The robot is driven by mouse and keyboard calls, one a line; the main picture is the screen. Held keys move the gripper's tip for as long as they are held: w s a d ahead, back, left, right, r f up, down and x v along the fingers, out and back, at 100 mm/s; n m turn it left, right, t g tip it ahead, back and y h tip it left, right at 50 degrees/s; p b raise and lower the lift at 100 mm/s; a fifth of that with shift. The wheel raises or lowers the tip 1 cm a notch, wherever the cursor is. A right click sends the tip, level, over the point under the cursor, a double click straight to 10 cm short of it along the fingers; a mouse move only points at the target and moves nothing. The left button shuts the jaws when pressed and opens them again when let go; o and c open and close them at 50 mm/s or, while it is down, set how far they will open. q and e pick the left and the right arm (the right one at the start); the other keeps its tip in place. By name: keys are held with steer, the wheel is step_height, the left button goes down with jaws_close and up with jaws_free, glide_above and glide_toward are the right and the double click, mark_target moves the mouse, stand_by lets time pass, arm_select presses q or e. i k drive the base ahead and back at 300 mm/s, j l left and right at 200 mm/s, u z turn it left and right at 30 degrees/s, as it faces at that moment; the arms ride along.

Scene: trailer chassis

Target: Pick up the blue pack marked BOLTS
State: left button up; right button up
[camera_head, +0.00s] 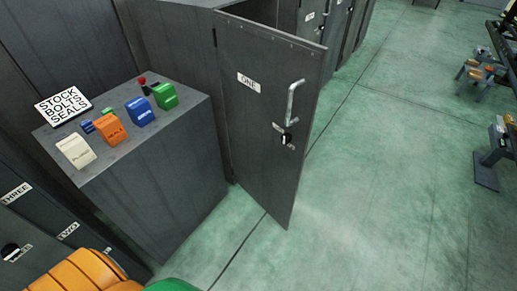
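A blue pack (140,111) with small white lettering sits on top of a dark grey cabinet (165,185) at the left. The lettering is too small to read with certainty. An orange pack (109,131) is to its left and a green pack (165,96) is to its right. A white pack (76,151) lies near the cabinet's left front corner. Neither of my grippers shows in the view.
A sign (63,104) reading STOCK BOLTS SEALS stands at the cabinet top's back left. Small blue, green and red items (142,81) lie behind the packs. An open locker door (268,120) marked ONE stands right of the cabinet. Green floor (390,190) is clear beyond it.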

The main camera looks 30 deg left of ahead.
mark_target(140, 111)
steer(key=u, duration=1.85)
steer(key=i+l+z, duration=0.25)
steer(key=i+z, duration=0.2)
steer(key=i, duration=0.15)
steer(key=l, duration=0.1)
